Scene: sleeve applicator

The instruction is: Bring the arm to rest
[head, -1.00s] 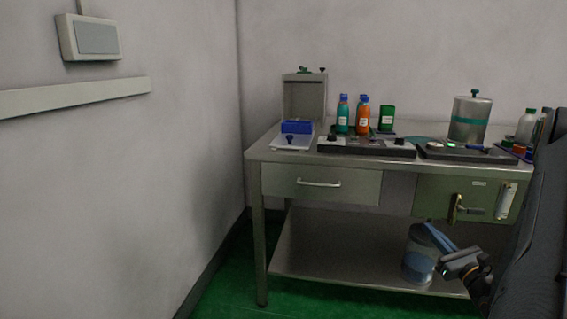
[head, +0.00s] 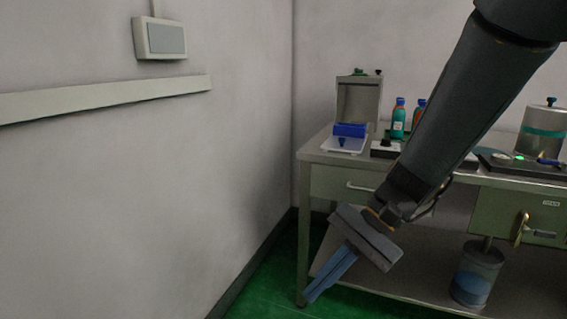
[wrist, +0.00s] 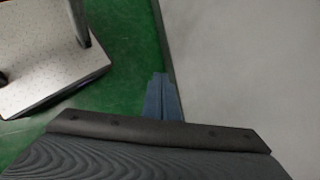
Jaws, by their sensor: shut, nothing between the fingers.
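My gripper (head: 309,297) hangs at the lower middle of the head view, its blue fingers pointing down and to the left. The fingers are together with nothing between them. It is in front of the left end of the steel workbench (head: 319,157), over the green floor, and touches nothing that I can see. In the wrist view my gripper (wrist: 160,76) points over the green floor near the foot of the wall. My arm crosses the head view from the upper right and hides the middle of the bench.
The workbench holds a blue object (head: 350,130) on a white stand, teal bottles (head: 398,121) and a metal canister (head: 543,128). The grey wall (head: 130,200) bounds the left. Floor between wall and bench is clear.

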